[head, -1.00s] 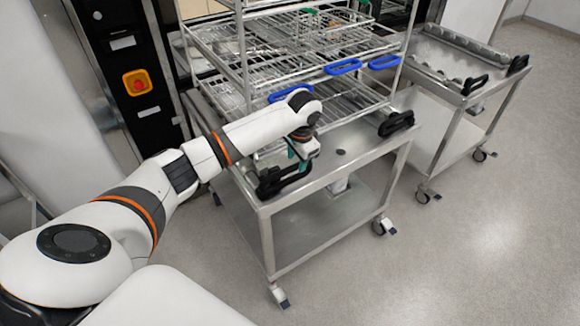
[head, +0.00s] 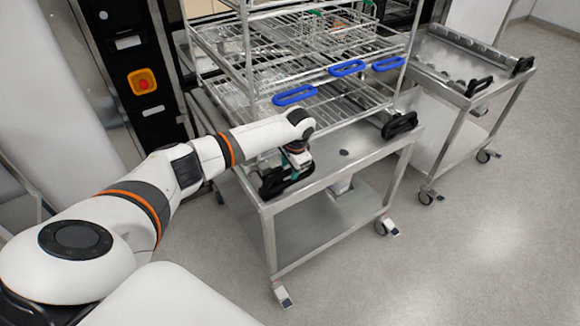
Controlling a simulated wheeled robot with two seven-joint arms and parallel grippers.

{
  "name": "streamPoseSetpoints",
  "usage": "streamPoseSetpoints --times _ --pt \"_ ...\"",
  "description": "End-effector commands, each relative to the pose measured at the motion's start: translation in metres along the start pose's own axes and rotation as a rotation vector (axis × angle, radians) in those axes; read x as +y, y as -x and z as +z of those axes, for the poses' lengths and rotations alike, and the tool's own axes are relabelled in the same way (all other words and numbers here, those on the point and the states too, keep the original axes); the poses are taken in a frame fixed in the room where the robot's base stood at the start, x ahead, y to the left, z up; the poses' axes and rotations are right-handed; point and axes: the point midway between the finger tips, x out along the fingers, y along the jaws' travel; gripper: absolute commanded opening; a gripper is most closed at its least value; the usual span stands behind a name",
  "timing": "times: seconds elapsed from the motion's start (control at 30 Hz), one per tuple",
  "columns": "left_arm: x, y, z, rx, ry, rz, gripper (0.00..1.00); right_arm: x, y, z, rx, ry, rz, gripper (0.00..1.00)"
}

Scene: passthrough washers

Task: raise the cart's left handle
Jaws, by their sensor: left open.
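The cart (head: 330,172) is a steel trolley on castors with a wire rack standing on it. Its left handle (head: 270,184) is black and sits at the near left corner of the top, lying low. Its right handle (head: 399,125) is black and sits at the right corner. My left gripper (head: 292,172) is open at the left handle, its fingers pointing down. The wrist partly hides the fingertips, so I cannot tell whether they touch the handle. My right gripper is not in view.
The wire rack (head: 245,62) has several shelves and blue handles (head: 294,95). A second steel cart (head: 440,75) stands at the right. A black panel with a red emergency button (head: 142,83) is at the left. The floor in front is clear.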

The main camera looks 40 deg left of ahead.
Motion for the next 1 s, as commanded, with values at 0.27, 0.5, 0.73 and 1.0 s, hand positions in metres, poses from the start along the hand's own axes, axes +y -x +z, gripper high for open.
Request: streamPoseSetpoints --times 0.27,0.5,0.73,1.0 --pt "0.0001 -0.0057 -0.0001 0.000 0.000 0.000 0.42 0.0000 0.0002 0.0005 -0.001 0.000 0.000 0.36" --pt "0.0002 -0.0054 -0.0001 0.000 0.001 0.000 0.18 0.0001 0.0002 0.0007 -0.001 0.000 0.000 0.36" --pt "0.0002 -0.0052 0.0000 -0.001 0.001 0.000 0.00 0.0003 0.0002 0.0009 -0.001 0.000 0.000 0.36" --pt "0.0023 -0.0023 0.0021 -0.028 0.007 0.000 0.00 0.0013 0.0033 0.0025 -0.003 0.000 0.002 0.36"
